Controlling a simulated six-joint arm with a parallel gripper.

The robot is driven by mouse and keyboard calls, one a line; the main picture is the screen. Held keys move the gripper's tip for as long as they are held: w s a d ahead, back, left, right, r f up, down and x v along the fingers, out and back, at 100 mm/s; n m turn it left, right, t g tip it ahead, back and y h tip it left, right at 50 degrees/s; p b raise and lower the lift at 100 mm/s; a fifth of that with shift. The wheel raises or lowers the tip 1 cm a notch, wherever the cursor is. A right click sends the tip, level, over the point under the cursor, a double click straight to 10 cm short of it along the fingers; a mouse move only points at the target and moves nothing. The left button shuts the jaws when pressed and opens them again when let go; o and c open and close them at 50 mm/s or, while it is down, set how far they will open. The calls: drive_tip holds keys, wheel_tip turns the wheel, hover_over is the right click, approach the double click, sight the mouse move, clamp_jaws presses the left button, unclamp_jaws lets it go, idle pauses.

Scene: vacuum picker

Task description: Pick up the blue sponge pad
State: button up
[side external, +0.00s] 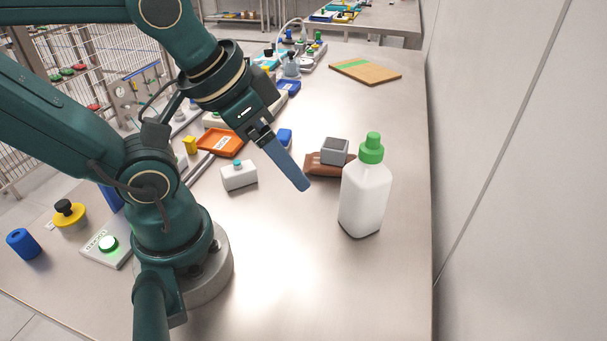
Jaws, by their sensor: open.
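A small blue block (285,137), which looks like the blue sponge pad, lies on the steel table just behind my gripper. It is partly hidden by my gripper, so its full shape cannot be seen. My gripper (302,185) has long blue fingers that point down and to the right over the table. It is open, with nothing visible held in it. The fingers overlap in this view, so the gap between them does not show. The tips are in front of and to the right of the blue block, apart from it in the picture.
A white bottle with a green cap (365,195) stands right of my gripper. A brown item (319,168) and a grey block (334,150) are close behind it. A small white bottle (239,176) and an orange tray (220,142) are left. The front table is clear.

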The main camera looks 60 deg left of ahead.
wheel_tip(320, 180, up, 5)
drive_tip(key=m+t+y, duration=0.3)
drive_tip(key=m+y, duration=0.8)
drive_tip(key=m, duration=1.5)
hover_over(282, 135)
drive_tip(key=s+d, duration=0.1)
drive_tip(key=d, duration=0.1)
drive_tip(key=shift+h, duration=0.3)
wheel_tip(282, 135, down, 20)
drive_tip(key=shift+s+a, duration=0.1)
drive_tip(key=shift+s, duration=0.05)
drive_tip(key=shift+x, duration=2.55)
